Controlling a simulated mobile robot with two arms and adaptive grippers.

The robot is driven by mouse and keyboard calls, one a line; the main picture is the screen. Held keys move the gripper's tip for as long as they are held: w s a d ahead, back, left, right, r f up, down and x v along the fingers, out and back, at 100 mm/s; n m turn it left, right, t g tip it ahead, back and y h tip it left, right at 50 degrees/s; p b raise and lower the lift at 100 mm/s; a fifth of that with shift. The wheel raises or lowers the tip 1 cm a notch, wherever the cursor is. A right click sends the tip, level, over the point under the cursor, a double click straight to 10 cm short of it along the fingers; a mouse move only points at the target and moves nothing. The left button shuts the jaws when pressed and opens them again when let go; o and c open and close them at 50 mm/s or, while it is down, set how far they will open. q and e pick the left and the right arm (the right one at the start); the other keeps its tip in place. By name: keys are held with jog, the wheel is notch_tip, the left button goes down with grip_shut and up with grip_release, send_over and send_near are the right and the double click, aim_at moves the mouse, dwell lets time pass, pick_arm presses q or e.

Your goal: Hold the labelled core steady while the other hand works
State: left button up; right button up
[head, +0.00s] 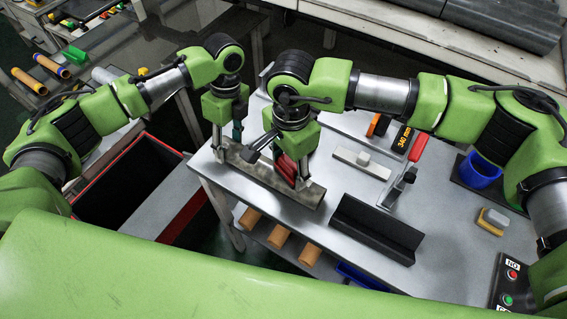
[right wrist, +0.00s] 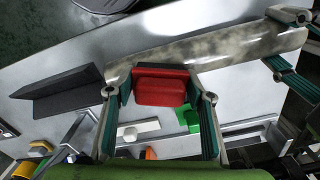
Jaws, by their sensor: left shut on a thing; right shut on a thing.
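A long grey mottled bar (head: 262,172) lies along the left edge of the bench; it also shows in the right wrist view (right wrist: 225,47). My left gripper (head: 227,143) is shut on the bar's far left end, one finger on each side. My right gripper (head: 291,178) is shut on a red block (right wrist: 161,85), which sits between its fingers against the bar's side. In the head view the red block (head: 286,167) is partly hidden by the fingers. I see no labelled core in either gripper; several plain orange-brown cores (head: 280,237) lie on the shelf below.
On the bench stand a black angled trough (head: 376,229), a white block on a strip (head: 361,163), a red-handled tool (head: 417,148), a "340 mm" marked piece (head: 403,139) and a blue cup (head: 482,170). A dark red-rimmed bin (head: 130,179) stands left of the bench.

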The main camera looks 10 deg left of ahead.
aim_at(307, 187)
jog(key=shift+s+d+f, duration=0.1)
jog(key=shift+s+d, duration=0.15)
jog(key=shift+d, duration=0.5)
jog(key=shift+s+d+f, duration=0.1)
jog(key=shift+s+d, duration=0.2)
jog(key=shift+d, duration=0.45)
jog(key=shift+s+d, duration=0.25)
jog(key=shift+d, duration=0.5)
jog(key=shift+w+a+r, duration=0.1)
jog(key=shift+w+a, duration=0.15)
jog(key=shift+a, duration=0.5)
jog(key=shift+w+a+r, duration=0.1)
jog(key=shift+w+a, duration=0.2)
jog(key=shift+a, duration=0.5)
jog(key=shift+w+a, duration=0.25)
jog(key=shift+a, duration=0.5)
jog(key=shift+w+a, duration=0.2)
jog(key=shift+a, duration=0.35)
jog(key=shift+w+a, duration=0.2)
jog(key=shift+a, duration=0.3)
jog(key=shift+s+d+f, duration=0.1)
jog(key=shift+s+d, duration=0.15)
jog(key=shift+d, duration=0.4)
jog(key=shift+s+d+f, duration=0.1)
jog(key=shift+s+d, duration=0.1)
jog(key=shift+d, duration=0.4)
